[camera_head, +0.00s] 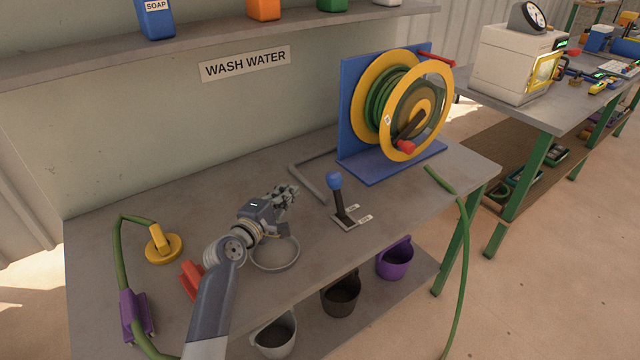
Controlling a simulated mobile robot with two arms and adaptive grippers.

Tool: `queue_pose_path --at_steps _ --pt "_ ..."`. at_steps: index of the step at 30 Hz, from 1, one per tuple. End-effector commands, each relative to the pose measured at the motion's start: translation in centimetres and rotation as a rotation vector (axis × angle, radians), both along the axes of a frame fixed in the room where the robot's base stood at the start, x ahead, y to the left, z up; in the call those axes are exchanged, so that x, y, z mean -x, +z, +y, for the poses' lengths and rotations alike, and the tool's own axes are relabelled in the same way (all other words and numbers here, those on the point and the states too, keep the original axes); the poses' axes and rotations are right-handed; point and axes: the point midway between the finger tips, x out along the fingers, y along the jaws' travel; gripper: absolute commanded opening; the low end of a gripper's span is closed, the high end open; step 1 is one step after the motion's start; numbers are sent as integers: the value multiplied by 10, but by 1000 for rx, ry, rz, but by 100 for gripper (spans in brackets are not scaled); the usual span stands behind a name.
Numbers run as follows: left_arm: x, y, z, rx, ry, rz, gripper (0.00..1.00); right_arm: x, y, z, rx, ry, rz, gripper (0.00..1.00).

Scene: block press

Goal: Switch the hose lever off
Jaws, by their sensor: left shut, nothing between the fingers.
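The hose lever (338,203) has a dark shaft and a blue knob (334,180). It rises from a small plate (352,219) on the grey bench and leans slightly to the left in the picture. Two small white labels lie beside its base; their words are too small to read. My left gripper (292,193) is shut and empty, to the left of the knob, with a gap between them. My right gripper is not in view.
A blue-backed yellow reel (402,100) with green hose stands behind the lever. A grey angled bar (308,183) lies between gripper and reel.

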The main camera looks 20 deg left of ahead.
Motion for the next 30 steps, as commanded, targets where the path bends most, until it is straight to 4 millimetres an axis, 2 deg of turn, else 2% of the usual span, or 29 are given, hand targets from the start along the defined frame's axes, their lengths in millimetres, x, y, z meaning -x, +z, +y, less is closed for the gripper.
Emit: queue_pose_path --at_steps 2,17,20,30 --pt "0 -8 0 1 1 -2 0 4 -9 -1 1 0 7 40" --pt "-6 -8 -1 1 0 -1 0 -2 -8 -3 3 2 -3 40" --pt "-16 -9 -2 2 1 -2 0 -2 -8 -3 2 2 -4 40" --pt "-71 -14 -10 1 0 -1 0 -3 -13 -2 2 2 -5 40"
